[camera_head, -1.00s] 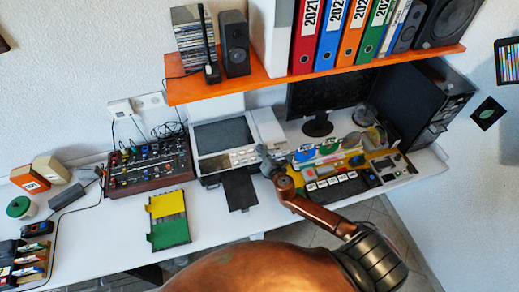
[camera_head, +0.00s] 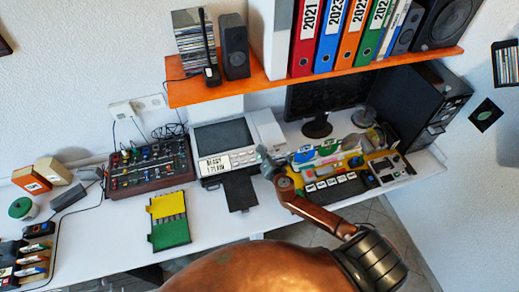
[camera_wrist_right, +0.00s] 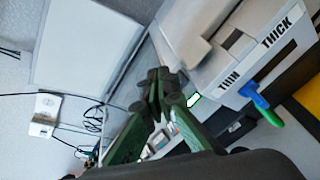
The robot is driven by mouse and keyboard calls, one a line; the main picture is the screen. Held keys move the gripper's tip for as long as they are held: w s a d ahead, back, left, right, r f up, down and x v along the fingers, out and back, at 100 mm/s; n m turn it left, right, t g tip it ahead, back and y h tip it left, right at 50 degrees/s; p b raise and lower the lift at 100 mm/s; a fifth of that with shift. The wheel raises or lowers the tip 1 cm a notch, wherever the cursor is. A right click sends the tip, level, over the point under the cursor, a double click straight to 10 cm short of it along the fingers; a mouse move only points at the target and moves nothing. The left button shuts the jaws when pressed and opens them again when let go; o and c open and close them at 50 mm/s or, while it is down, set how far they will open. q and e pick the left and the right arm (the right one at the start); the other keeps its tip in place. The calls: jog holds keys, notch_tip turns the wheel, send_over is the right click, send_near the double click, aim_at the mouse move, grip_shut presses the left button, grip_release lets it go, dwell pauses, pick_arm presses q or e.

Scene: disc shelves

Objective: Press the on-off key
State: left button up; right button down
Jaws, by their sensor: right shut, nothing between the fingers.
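A grey-white office machine (camera_head: 225,150) with a dark panel on top stands mid-desk. Its front strip has a lit display (camera_head: 214,164) with text and a row of light keys (camera_head: 243,157). My right gripper (camera_head: 268,160) is at the right end of this strip. In the wrist view its green fingers with dark tips (camera_wrist_right: 162,88) are shut and empty, close to the machine's front. A bright green lit patch (camera_wrist_right: 194,99) shows just right of the fingertips. I cannot tell which key is the on-off key, or whether the tips touch one. My left gripper is not in view.
An orange shelf (camera_head: 300,78) with binders and speakers overhangs the desk. A mixer-like box (camera_head: 150,168) stands left. A keyboard (camera_head: 335,188) and several coloured items lie right, beside my arm. A yellow-green folder (camera_head: 168,220) lies near the front edge.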

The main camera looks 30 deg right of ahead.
dwell(0.3)
notch_tip(320, 180, up, 5)
jog(key=s+p, duration=0.3)
jog(key=p, duration=0.2)
jog(key=shift+a+r, duration=0.15)
jog(key=shift+a, duration=0.2)
